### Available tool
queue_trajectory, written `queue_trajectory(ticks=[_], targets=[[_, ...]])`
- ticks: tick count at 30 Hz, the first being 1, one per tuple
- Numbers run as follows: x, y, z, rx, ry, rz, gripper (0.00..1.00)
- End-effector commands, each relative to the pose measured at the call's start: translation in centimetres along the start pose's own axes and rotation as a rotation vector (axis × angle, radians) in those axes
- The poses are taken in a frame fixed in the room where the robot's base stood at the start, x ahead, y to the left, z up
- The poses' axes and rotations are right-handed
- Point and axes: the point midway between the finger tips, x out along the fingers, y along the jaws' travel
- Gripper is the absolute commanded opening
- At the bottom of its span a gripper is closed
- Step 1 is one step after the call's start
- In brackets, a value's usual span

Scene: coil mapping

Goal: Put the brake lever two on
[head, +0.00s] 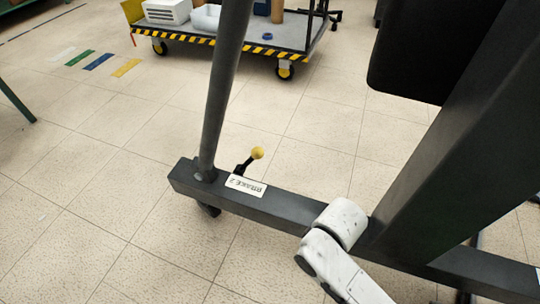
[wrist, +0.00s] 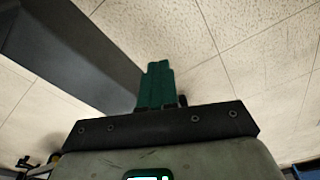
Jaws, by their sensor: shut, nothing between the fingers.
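The brake lever two (head: 246,164) is a short black lever with a yellow ball knob (head: 257,153). It stands at the far side of a dark grey beam (head: 290,205) in the head view, tilted up to the right. A white label (head: 246,186) reading BRAKE 2, upside down in the picture, lies on the beam beside it. My gripper (wrist: 155,85) shows in the wrist view with its green fingers shut together and nothing between them. It is out of sight in the head view. I cannot make out the lever in the wrist view.
A dark post (head: 225,90) rises from the beam's left end, and a thick slanted column (head: 460,140) stands at the right. A cart (head: 225,42) with yellow-black striped edges stands at the back. Tiled floor between is clear, with coloured strips (head: 98,61) at the left.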

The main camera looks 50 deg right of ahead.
Motion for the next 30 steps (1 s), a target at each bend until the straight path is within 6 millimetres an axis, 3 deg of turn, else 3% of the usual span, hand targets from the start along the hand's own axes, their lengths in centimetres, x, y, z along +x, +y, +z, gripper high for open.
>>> queue_trajectory(ticks=[1,8,18,24,30], targets=[[-1.1,0.2,-0.9,0.038,0.014,-0.018,0.00],[-3.1,2.1,-6.2,0.363,0.134,-0.185,0.00],[-7.3,8.3,-13.4,1.006,0.354,-0.485,0.00],[-9.1,11.9,-15.3,1.281,0.450,-0.605,0.00],[-9.3,13.2,-15.8,1.379,0.484,-0.649,0.00]])
